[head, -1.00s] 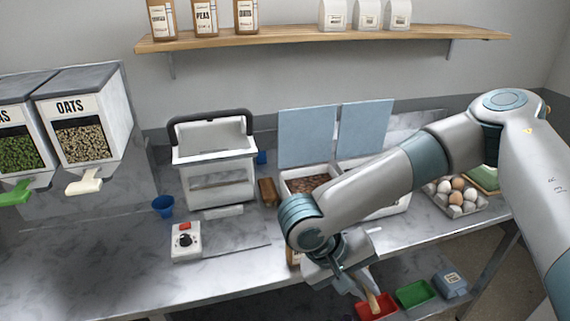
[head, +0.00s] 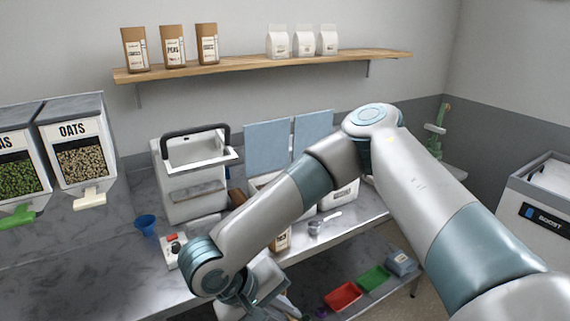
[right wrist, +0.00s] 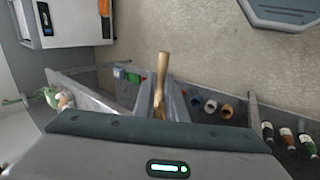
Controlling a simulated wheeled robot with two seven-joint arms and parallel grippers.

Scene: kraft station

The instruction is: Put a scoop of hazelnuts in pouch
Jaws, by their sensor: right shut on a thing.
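My right gripper (right wrist: 160,103) is shut on a light wooden handle-like piece (right wrist: 161,72), which sticks out beyond the fingers in the right wrist view. In the head view the right gripper is low at the bottom edge, mostly hidden by my arm. A small brown pouch with a pale label (head: 282,240) stands on the counter, partly behind my forearm. A small metal scoop with a white handle (head: 315,227) lies at the counter's front edge. White bins with raised blue lids (head: 267,147) stand behind my forearm; their contents are hidden. No hazelnuts are identifiable. My left gripper is out of view.
A white bin-like box with a dark handle (head: 196,185), a blue cup (head: 146,225) and a switch box (head: 172,247) stand left on the counter. The oats dispenser (head: 78,160) is further left. Red (head: 343,296) and green (head: 373,278) trays sit on the lower shelf.

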